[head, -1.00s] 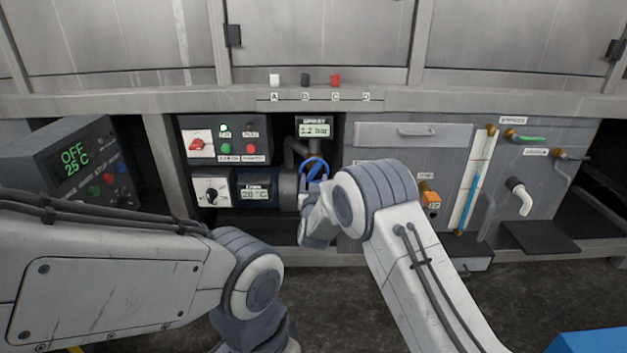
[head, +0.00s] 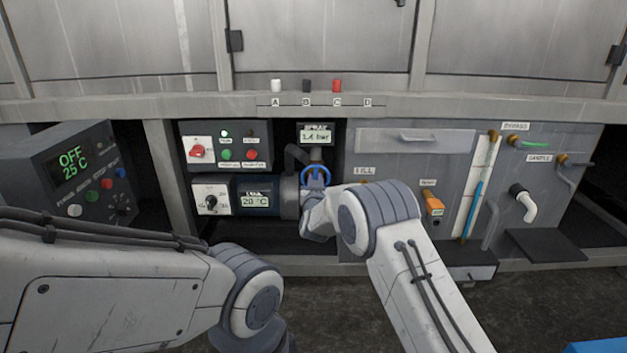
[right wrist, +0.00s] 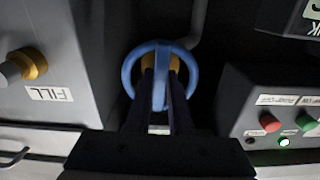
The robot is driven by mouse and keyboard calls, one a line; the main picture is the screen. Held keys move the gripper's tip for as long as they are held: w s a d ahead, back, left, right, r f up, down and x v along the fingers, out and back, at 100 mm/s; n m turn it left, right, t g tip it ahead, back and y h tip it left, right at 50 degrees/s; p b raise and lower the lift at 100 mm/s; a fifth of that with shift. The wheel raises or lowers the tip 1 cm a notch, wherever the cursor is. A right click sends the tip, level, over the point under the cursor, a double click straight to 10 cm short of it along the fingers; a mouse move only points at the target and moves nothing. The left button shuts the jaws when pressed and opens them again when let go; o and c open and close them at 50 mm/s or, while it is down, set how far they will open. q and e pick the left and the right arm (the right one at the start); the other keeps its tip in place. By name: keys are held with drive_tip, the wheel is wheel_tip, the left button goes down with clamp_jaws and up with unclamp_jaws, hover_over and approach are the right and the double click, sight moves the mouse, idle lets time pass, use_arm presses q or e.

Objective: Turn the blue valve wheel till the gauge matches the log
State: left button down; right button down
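The blue valve wheel (head: 315,174) is on the pipework below the spray gauge (head: 317,136), whose small display seems to read 1.4 bar. In the right wrist view the wheel (right wrist: 133,76) fills the middle. My right gripper (right wrist: 161,78) has its two dark fingers on either side of the wheel's blue spoke, close against it. In the head view my right wrist hides the fingers and the wheel's lower part. My left arm reaches in from the left, but its gripper is out of sight. I cannot make out a log.
A red switch (head: 198,150) and lit buttons are left of the gauge, above a display reading 20 °C (head: 256,199). A grey control box (head: 75,170) showing OFF 25 °C stands at far left. The FILL label (right wrist: 49,94) and a yellow fitting (right wrist: 30,63) lie beside the wheel.

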drive_tip(key=shift+a+f, duration=0.1)
drive_tip(key=shift+f, duration=0.1)
idle(1.1)
drive_tip(key=c, duration=0.6)
unclamp_jaws()
drive_tip(key=shift+d, duration=0.2)
